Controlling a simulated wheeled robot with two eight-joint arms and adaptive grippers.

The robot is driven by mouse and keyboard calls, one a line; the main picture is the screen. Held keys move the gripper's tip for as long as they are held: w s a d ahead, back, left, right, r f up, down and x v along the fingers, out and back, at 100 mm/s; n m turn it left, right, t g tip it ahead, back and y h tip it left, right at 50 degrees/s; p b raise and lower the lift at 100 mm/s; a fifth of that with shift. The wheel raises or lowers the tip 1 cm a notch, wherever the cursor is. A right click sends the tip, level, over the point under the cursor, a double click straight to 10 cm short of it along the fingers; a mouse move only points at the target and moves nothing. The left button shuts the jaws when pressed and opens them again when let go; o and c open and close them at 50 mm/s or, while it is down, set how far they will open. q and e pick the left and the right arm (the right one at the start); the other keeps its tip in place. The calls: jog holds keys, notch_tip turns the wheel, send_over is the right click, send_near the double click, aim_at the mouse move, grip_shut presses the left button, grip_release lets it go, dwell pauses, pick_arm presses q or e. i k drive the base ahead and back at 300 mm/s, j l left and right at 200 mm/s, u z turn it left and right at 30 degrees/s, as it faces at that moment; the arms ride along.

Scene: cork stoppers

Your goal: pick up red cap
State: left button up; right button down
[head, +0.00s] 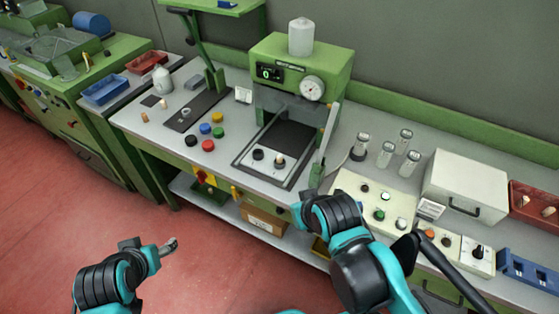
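The red cap (208,145) lies on the grey bench top near its front edge. It is in a loose cluster with a blue cap (205,128), a green cap (218,132), a yellow cap (217,117) and a black cap (191,140). My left gripper (171,245) is low over the red floor in front of the bench, well below the caps and apart from them. Its finger opening cannot be made out. My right arm reaches up from the lower right to the bench front, and its gripper (297,212) is mostly hidden by its own wrist.
A green press (298,62) with a gauge stands behind a dark plate right of the caps. A dark strip (196,110) lies left of them. A control box (375,203), glass jars and a white case (466,187) fill the right side.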

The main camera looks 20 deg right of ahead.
aim_at(208, 146)
jog(key=i+j, duration=0.35)
jog(key=i+j+z, duration=0.35)
jog(key=j+z, duration=0.15)
jog(key=i+j+z, duration=0.2)
jog(key=j, duration=0.2)
jog(key=j+z, duration=0.35)
jog(key=z, duration=0.95)
